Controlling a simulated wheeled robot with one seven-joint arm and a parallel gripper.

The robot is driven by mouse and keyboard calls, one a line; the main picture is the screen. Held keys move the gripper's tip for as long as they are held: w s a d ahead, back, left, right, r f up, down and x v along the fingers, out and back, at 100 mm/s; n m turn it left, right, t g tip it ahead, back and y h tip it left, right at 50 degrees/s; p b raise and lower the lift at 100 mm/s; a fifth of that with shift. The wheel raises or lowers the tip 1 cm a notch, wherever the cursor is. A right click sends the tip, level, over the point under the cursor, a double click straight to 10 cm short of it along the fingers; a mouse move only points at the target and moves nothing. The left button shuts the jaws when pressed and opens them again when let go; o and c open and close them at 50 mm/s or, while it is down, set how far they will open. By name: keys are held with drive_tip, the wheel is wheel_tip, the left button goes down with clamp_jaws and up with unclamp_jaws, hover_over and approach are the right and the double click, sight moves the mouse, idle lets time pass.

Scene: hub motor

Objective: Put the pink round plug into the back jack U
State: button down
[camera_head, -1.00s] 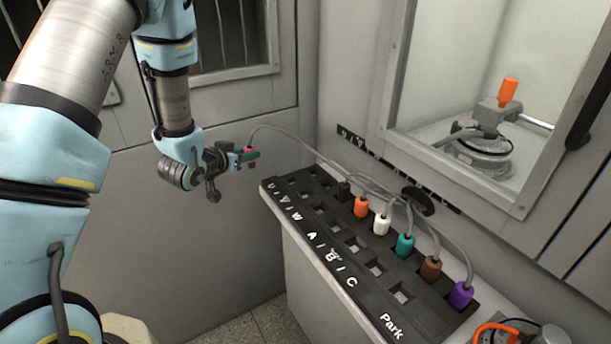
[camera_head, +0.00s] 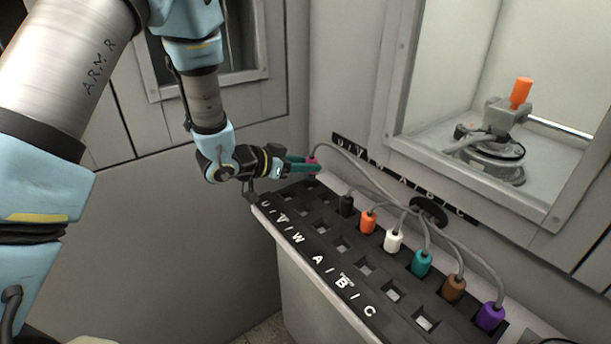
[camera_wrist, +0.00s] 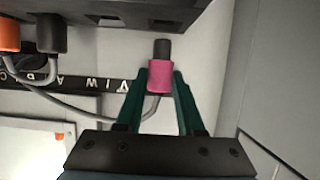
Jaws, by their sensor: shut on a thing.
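My gripper (camera_head: 303,164) is shut on the pink round plug (camera_head: 314,161), with its green fingers on either side of the pink body. The plug also shows in the wrist view (camera_wrist: 161,76), its dark tip pointing away from my gripper and clear of the panel. In the head view my gripper and the plug are at the far left end of the black jack panel (camera_head: 318,253), by the U end of the back row. The back jack U itself is hard to make out, partly behind my gripper. A grey cable runs from the plug to the right.
The back row holds black (camera_head: 347,205), orange (camera_head: 368,221), white (camera_head: 393,240), teal (camera_head: 421,262), brown (camera_head: 453,288) and purple (camera_head: 490,316) plugs. Their grey cables meet at a dark oval outlet (camera_head: 429,211) on the wall. The front row sockets are empty.

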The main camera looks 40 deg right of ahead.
wheel_tip(320, 180, down, 3)
drive_tip(key=shift+f, duration=0.2)
drive_tip(key=c, duration=0.5)
unclamp_jaws()
drive_tip(key=b+v, duration=0.1)
drive_tip(key=v, duration=1.1)
